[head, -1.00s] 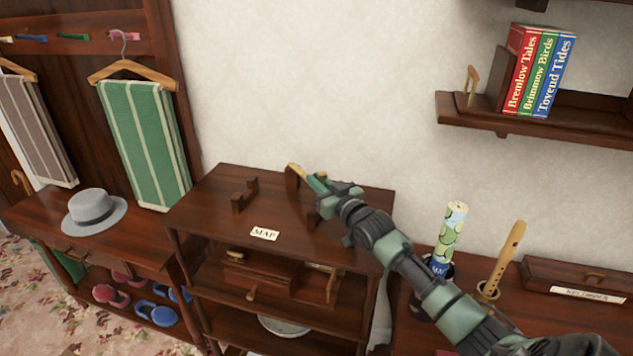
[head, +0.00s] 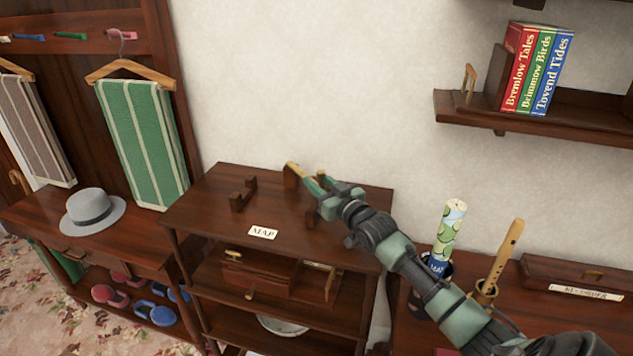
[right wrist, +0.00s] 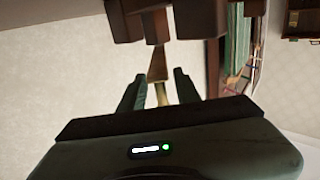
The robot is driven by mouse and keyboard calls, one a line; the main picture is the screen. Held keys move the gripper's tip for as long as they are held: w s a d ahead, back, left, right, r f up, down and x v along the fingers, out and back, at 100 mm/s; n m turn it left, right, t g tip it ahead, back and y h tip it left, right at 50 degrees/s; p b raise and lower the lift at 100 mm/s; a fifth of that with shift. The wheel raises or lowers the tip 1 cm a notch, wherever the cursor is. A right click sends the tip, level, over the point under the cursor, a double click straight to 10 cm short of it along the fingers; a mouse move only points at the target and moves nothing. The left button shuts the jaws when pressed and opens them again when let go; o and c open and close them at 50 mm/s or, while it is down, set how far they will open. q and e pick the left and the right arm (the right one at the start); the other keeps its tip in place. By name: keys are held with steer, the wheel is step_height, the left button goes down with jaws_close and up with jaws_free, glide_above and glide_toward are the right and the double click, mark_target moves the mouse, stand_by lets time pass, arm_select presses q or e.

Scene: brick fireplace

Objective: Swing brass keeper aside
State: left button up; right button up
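The brass keeper (head: 291,166) is at the top of a dark wooden cradle post on the shelf unit's top, behind the MAP label. In the right wrist view the keeper (right wrist: 158,68) is a tan strip below the dark wooden blocks. My right gripper (head: 318,180) is at the keeper, its fingers pointing to the upper left. In the right wrist view its two green fingers (right wrist: 158,85) stand apart, one on each side of the strip, with gaps visible. My own arm hides part of the rear cradle. My left gripper is not in view.
A second cradle post (head: 243,195) stands left on the shelf top, near the MAP label (head: 263,233). A rolled map (head: 449,228) and a recorder (head: 506,255) stand upright to the right, close to my forearm. A grey hat (head: 93,211) lies at left.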

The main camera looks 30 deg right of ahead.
steer(key=s+b, duration=0.1)
steer(key=s, duration=0.6)
